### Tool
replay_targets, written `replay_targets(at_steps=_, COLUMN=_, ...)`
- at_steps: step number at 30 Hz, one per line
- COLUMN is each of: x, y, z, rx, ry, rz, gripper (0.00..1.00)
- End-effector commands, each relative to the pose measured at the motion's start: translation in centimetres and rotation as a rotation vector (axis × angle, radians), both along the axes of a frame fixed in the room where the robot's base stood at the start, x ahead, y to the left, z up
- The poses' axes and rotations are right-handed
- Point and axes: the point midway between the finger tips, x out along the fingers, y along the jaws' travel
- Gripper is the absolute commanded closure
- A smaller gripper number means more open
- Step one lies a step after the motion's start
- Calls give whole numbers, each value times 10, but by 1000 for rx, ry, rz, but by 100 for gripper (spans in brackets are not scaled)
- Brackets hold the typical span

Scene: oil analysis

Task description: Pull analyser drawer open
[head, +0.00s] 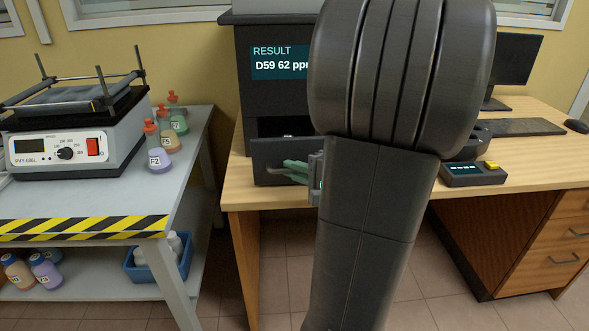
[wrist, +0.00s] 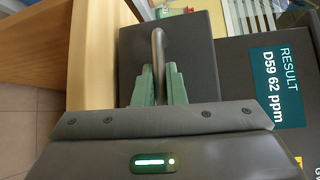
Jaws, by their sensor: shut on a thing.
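The dark analyser (head: 285,100) stands on the wooden desk, its teal screen reading "RESULT D59 62 ppm". Its drawer (head: 275,155) is low on the front, with a dark gap above the drawer front, so it looks partly open; how far out is hard to judge. My gripper (head: 295,169) is at the drawer front, mostly hidden by my arm in the head view. In the wrist view the green fingers of my gripper (wrist: 158,85) are shut on the metal bar handle (wrist: 158,50), one on each side, in front of the grey drawer front (wrist: 195,50).
Left is a grey bench (head: 190,140) with a shaker (head: 75,130) and several small bottles (head: 158,158). A small device with a yellow button (head: 473,173) sits right of my arm, near a keyboard (head: 520,127) and monitor (head: 515,62). The floor before the desk is clear.

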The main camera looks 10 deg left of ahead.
Motion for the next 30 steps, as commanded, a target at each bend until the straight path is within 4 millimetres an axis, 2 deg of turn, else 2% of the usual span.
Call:
replay_targets(at_steps=1, x=0, y=0, z=0, rx=0, ry=0, rz=-1, gripper=87)
replay_targets(at_steps=4, x=0, y=0, z=0, rx=0, ry=0, rz=-1, gripper=68)
replay_targets(at_steps=13, x=0, y=-1, z=0, rx=0, ry=0, rz=-1, gripper=68)
replay_targets(at_steps=17, x=-3, y=-7, z=1, rx=-1, ry=0, rz=-2, gripper=68)
replay_targets(at_steps=30, x=-33, y=-64, z=11, rx=-1, ry=1, rz=-6, gripper=68)
